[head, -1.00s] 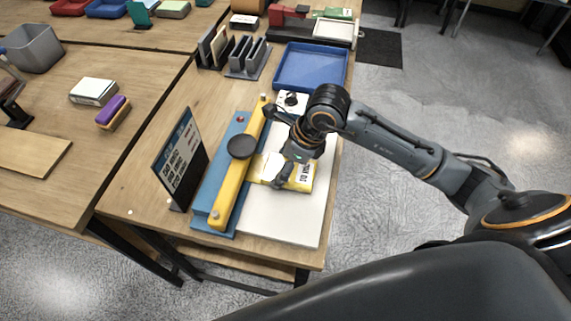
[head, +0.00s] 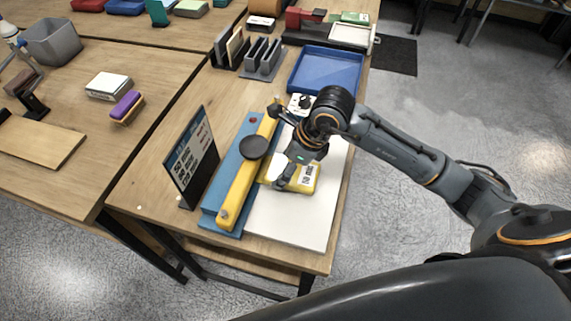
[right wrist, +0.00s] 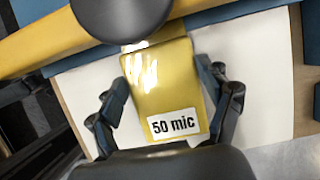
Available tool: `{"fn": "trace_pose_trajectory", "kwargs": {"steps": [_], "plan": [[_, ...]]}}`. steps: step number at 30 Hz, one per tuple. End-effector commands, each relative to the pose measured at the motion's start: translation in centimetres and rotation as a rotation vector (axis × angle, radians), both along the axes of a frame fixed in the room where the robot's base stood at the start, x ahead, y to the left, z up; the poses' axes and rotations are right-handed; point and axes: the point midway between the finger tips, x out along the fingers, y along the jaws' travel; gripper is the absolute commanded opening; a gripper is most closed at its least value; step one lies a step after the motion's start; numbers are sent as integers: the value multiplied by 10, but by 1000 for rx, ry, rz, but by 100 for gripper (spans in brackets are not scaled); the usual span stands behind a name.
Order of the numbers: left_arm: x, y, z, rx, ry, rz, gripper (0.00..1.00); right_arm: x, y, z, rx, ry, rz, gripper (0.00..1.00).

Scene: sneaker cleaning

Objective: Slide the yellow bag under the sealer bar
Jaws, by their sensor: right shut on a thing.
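The yellow bag (head: 303,181) lies flat on the white board, and its printed label faces up. In the right wrist view the bag (right wrist: 160,88) shows a "50 mic" label, and its far end reaches the yellow sealer bar (right wrist: 40,40). The sealer bar (head: 238,192) with its round black knob (head: 253,146) runs along the blue sealer base (head: 212,211). Whether the bag's end is beneath the bar is hard to tell, because the knob hides part of it. My right gripper (head: 281,185) is shut on the bag, one finger at each side. My left gripper is not in view.
The white board (head: 290,222) has free room in front of the bag. A dark sign (head: 190,160) stands left of the sealer. A blue tray (head: 325,72) and a grey rack (head: 262,58) sit farther back. A white control box (head: 300,102) is behind the bag.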

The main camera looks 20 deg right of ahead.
Motion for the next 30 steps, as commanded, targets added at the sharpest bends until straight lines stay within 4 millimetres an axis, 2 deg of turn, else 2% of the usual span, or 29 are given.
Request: {"fn": "trace_pose_trajectory", "kwargs": {"steps": [12,13,15,16,26,30], "plan": [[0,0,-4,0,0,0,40,0,0,0,0,1,1,47],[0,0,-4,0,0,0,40,0,0,0,0,1,1,82],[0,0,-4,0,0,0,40,0,0,0,0,1,1,97],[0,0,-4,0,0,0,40,0,0,0,0,1,1,100],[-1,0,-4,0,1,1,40,0,0,0,0,0,0,100],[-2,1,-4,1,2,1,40,-1,-3,8,0,-4,0,100]]}}
